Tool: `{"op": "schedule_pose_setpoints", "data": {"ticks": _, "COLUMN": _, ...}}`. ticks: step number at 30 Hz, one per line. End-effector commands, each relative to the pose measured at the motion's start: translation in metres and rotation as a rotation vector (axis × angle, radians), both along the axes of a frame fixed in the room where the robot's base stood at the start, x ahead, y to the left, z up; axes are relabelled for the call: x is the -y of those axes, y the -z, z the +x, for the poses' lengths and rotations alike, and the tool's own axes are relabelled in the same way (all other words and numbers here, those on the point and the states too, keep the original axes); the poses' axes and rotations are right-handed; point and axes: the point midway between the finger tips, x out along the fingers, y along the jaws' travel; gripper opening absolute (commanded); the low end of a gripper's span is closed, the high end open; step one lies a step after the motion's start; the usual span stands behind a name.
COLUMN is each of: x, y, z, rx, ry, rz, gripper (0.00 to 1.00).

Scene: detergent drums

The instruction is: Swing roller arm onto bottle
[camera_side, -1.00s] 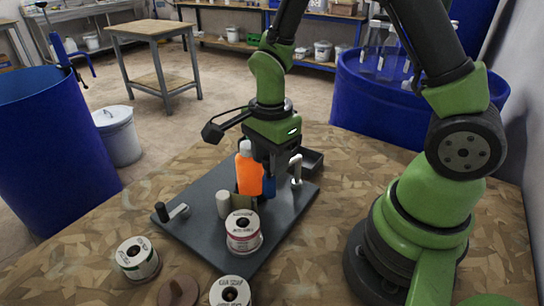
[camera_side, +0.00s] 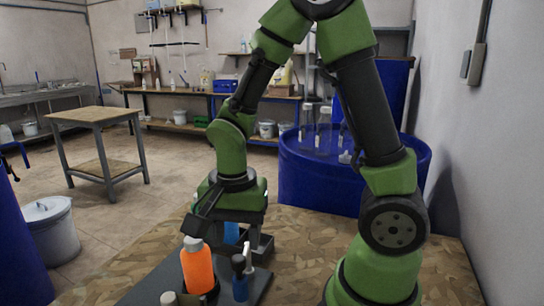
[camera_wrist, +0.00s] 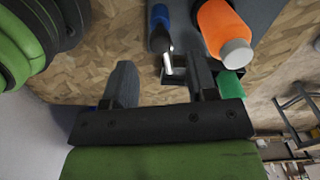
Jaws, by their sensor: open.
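The orange bottle (camera_side: 197,270) stands upright on the dark plate (camera_side: 150,286) with a pale cap. It also shows in the wrist view (camera_wrist: 222,25). A pale upright post (camera_side: 248,256), perhaps part of the roller arm, stands at its right; the wrist view shows it as a white rod (camera_wrist: 168,62). I cannot tell for sure which part is the roller arm.
A small black tray (camera_side: 264,246) sits behind the post. A green item (camera_wrist: 231,84) shows beside the bottle cap in the wrist view. A large blue drum (camera_side: 350,180) stands behind the bench. Bare patterned bench top (camera_side: 310,240) lies right of the plate.

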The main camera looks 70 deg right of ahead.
Motion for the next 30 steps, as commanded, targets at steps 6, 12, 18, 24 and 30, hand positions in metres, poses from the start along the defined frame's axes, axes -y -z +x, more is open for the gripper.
{"op": "schedule_pose_setpoints", "data": {"ticks": 6, "x": 0.000, "y": -0.046, "z": 0.001, "rx": 0.009, "ry": 0.000, "rz": -0.001, "gripper": 0.52}}
{"op": "schedule_pose_setpoints", "data": {"ticks": 12, "x": -0.004, "y": -0.075, "z": -0.008, "rx": 0.101, "ry": -0.134, "rz": 0.019, "gripper": 0.52}}
{"op": "schedule_pose_setpoints", "data": {"ticks": 18, "x": -0.008, "y": -0.098, "z": -0.020, "rx": 0.225, "ry": -0.308, "rz": 0.024, "gripper": 0.52}}
{"op": "schedule_pose_setpoints", "data": {"ticks": 24, "x": -0.013, "y": -0.118, "z": -0.034, "rx": 0.355, "ry": -0.486, "rz": 0.006, "gripper": 0.52}}
{"op": "schedule_pose_setpoints", "data": {"ticks": 30, "x": -0.018, "y": -0.133, "z": -0.049, "rx": 0.479, "ry": -0.657, "rz": -0.033, "gripper": 0.52}}
